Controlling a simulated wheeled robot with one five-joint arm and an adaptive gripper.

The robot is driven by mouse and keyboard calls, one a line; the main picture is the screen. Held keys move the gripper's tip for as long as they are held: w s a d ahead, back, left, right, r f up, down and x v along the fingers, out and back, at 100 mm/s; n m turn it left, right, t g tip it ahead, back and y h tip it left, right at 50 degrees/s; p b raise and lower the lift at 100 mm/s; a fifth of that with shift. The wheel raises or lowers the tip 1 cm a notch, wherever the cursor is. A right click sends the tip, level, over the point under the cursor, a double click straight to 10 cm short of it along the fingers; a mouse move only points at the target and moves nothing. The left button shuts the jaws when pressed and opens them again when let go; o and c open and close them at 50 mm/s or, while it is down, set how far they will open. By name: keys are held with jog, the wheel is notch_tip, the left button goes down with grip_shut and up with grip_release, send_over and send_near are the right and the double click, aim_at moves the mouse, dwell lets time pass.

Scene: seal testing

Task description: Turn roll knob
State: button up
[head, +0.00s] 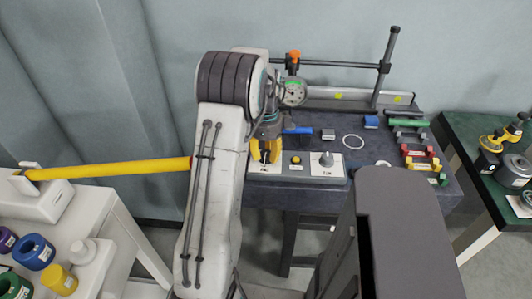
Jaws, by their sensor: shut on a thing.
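My gripper (267,157), with yellow fingers, points down at the left end of a pale control panel (290,171) on the front edge of the dark bench. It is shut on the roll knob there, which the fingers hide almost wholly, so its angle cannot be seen. To the right on the same panel are a small yellow button (296,160) and a grey knob (326,160), which my gripper does not touch.
A dial gauge (293,92) hangs on a stand close behind my gripper. A blue-handled tool (298,131) lies just right of it. A yellow rod (110,170) reaches in from the left white table. Coloured blocks (420,152) lie at the bench's right; a green table (480,132) stands beyond.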

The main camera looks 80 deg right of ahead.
aim_at(266, 153)
jog(key=shift+a+f, duration=0.15)
jog(key=o, duration=1.2)
jog(key=shift+r, duration=0.2)
notch_tip(266, 153, up, 12)
jog(key=shift+f, duration=0.1)
dwell(0.7)
